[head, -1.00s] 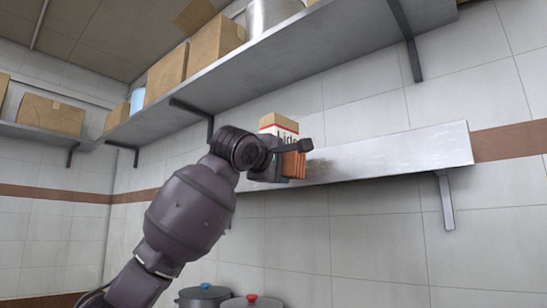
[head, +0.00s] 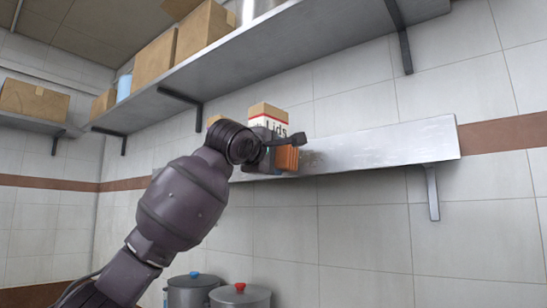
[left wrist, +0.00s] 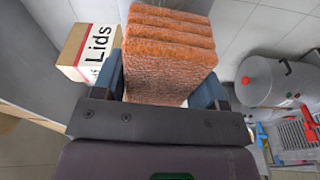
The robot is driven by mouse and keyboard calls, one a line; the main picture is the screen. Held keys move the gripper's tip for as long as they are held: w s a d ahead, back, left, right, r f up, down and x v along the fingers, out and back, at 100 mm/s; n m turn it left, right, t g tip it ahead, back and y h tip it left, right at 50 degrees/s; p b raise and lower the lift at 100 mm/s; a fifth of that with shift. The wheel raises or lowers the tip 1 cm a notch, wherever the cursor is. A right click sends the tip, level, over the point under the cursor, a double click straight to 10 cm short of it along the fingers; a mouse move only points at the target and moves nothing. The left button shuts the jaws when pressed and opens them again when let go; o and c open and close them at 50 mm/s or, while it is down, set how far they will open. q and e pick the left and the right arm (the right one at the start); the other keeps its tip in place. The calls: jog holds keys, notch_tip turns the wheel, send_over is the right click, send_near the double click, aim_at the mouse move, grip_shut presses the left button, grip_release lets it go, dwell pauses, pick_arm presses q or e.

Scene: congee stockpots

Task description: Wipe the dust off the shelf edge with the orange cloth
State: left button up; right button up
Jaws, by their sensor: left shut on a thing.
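My left gripper (head: 276,156) is shut on the folded orange cloth (head: 288,159). In the left wrist view the thick cloth (left wrist: 171,50) sits between the two fingers (left wrist: 165,80). The cloth is at the front edge of the lower metal wall shelf (head: 385,148), left of its middle; whether it touches the edge is hard to tell. A greyish-brown dusty patch (head: 313,159) shows on the edge just right of the cloth. The edge further right looks mostly clean and shiny. The arm and gripper hide part of the shelf's left portion. My right gripper is not in view.
A cardboard box marked "Lids" (head: 268,113) stands on the lower shelf, just behind the gripper. An upper shelf (head: 300,52) with boxes (head: 205,30) runs overhead. A bracket (head: 432,195) supports the lower shelf. Stockpots (head: 240,297) stand below.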

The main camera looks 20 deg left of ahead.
aim_at(286, 153)
pick_arm(q)
jog(key=shift+w+d+p, duration=0.3)
jog(key=shift+w+p, duration=0.25)
jog(key=shift+w, duration=0.35)
dwell(0.4)
jog(key=shift+s+d+b, duration=0.35)
jog(key=shift+d+b, duration=0.05)
jog(key=shift+d, duration=0.5)
jog(key=shift+s+d+b, duration=0.35)
jog(key=shift+d+b, duration=0.05)
jog(key=shift+d, duration=0.45)
jog(key=shift+s+d+b, duration=0.2)
jog(key=shift+s+d, duration=0.2)
jog(key=shift+d, duration=0.75)
jog(key=shift+s+d+b, duration=0.2)
jog(key=shift+s+d, duration=0.15)
jog(key=shift+d, duration=0.75)
jog(key=shift+s+d+b, duration=0.2)
jog(key=shift+s+d, duration=0.2)
jog(key=shift+d, duration=0.85)
jog(key=shift+w+a+p, duration=0.3)
jog(key=shift+w+a, duration=0.35)
jog(key=shift+a, duration=1.1)
jog(key=shift+w+a+p, duration=0.35)
jog(key=shift+w+a, duration=0.25)
jog(key=shift+a, duration=1.15)
jog(key=shift+w+a+p, duration=0.3)
jog(key=shift+w+a, duration=0.35)
jog(key=shift+a, duration=1.1)
